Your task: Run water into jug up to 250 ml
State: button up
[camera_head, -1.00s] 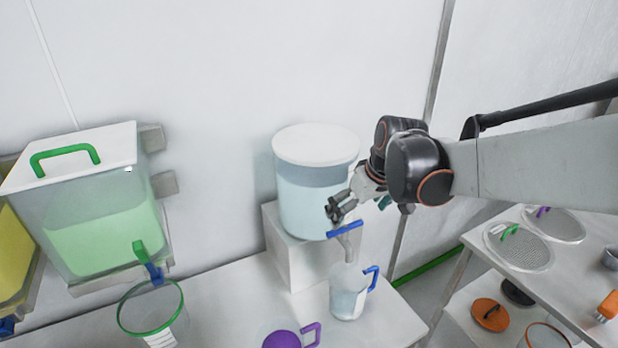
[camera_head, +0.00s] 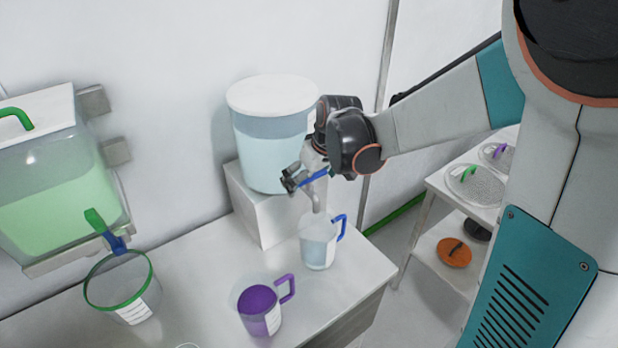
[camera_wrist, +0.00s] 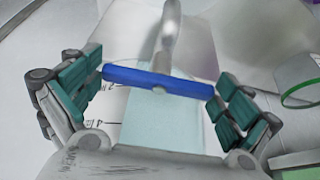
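The clear jug (camera_head: 317,250) with a blue handle stands upright on the bench below the metal spout (camera_head: 315,203) of the water tank (camera_head: 270,160). Pale blue liquid shows in the jug; its exact level against the scale is unclear. A blue tap lever (camera_head: 318,174) tops the spout. My gripper (camera_head: 291,178) is at the lever. In the wrist view the lever (camera_wrist: 160,81) lies crosswise between the spread fingers of my gripper (camera_wrist: 160,73), its ends close to the pads. Whether they touch is unclear. Dark scale marks show behind the lever.
A jug with purple contents (camera_head: 259,308) stands in front on the bench. A green-rimmed container (camera_head: 118,290) sits left, under a green-liquid tank (camera_head: 60,190) with its own tap. The tank stands on a white block (camera_head: 262,215). A rack with sieves (camera_head: 475,185) is at right.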

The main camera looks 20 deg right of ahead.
jog(key=c, duration=0.4)
jog(key=shift+n+g+y, duration=0.3)
jog(key=shift+n+y, duration=0.3)
jog(key=shift+n, duration=1.2)
jog(key=o, duration=0.8)
jog(key=v, duration=1.2)
jog(key=shift+s, duration=0.1)
